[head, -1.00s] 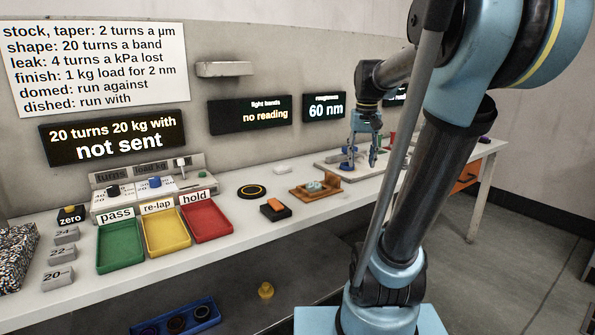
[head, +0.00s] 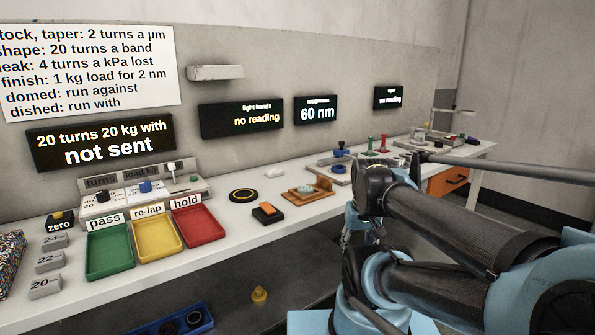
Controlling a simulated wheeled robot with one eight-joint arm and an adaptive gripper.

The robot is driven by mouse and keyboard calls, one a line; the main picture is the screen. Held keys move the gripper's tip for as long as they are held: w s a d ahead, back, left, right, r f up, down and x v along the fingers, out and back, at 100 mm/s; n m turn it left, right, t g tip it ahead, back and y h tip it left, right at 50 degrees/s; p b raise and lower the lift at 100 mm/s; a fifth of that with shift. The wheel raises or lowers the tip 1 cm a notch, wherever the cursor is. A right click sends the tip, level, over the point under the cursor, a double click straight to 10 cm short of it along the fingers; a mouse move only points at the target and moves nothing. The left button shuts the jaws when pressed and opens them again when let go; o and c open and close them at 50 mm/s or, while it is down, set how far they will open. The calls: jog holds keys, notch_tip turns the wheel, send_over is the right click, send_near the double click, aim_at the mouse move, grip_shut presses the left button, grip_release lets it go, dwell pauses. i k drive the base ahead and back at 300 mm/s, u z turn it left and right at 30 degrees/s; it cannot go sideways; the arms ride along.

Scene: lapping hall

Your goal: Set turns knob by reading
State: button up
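The turns knob (head: 102,196) is a small dark knob on the left of a grey control panel (head: 195,193) at the back left of the bench. Its pointer is too small to read. The blue load knob (head: 146,187) sits beside it, with a small lever (head: 171,168) further right. The order display (head: 100,143) reads "20 turns 20 kg with, not sent". The roughness display (head: 316,109) reads 60 nm, and the light bands display (head: 243,118) shows no reading. My gripper (head: 350,235) is well right of the panel, at the bench's front edge, partly hidden by my arm.
Green (head: 109,253), yellow (head: 157,239) and red (head: 203,227) trays stand before the panel. Grey weights (head: 50,262) and a zero button (head: 58,219) are at left. A black-orange block (head: 267,212) and wooden fixture (head: 307,192) lie mid-bench. A wall sheet (head: 85,70) lists rules.

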aim_at(102, 196)
jog(key=u, duration=1.55)
